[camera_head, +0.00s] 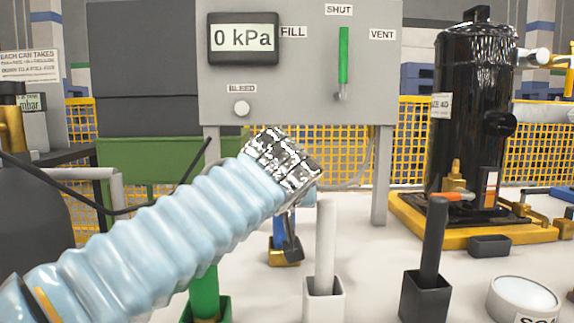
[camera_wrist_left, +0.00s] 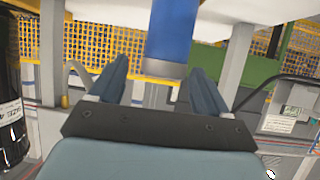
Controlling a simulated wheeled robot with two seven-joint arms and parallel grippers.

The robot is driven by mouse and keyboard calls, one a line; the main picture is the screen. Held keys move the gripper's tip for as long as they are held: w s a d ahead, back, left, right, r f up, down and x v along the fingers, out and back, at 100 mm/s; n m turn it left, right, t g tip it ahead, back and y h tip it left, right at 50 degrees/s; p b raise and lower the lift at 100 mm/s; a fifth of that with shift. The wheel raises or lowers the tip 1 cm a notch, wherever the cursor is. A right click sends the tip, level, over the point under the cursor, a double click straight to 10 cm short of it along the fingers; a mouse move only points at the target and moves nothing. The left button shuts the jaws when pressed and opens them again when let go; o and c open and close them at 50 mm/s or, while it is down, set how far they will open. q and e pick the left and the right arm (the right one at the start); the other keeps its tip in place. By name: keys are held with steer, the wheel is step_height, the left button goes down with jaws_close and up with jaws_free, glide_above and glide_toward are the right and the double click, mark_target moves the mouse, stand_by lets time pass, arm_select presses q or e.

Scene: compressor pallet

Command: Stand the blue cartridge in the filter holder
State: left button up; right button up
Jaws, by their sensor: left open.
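My left gripper (camera_head: 290,225) is at the end of the light blue sleeved arm, tilted downward, and hides much of what is behind it in the head view. In the left wrist view, its two fingers (camera_wrist_left: 158,85) are apart. The blue cartridge (camera_wrist_left: 172,30) shows there between and beyond the fingertips, with a grey end towards me. I see no finger clearly touching it. In the head view, a small blue part (camera_head: 276,243) shows below the gripper, with a brass-coloured piece at its foot. I cannot tell whether that piece is the filter holder. My right gripper is out of view.
A white post (camera_head: 325,245) and a black post (camera_head: 433,240) stand in square sockets at the front, and a green one (camera_head: 204,290) stands below my arm. A round white tub (camera_head: 524,292) is at front right. A black compressor tank (camera_head: 475,110) stands behind. A grey panel (camera_head: 300,90) reads 0 kPa.

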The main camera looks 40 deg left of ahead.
arm_select(q)
steer(key=w+r+p+v, duration=0.1)
steer(key=r+p+v, duration=0.1)
steer(key=v, duration=1.3)
steer(key=shift+d+p, duration=0.15)
steer(key=shift+p, duration=0.25)
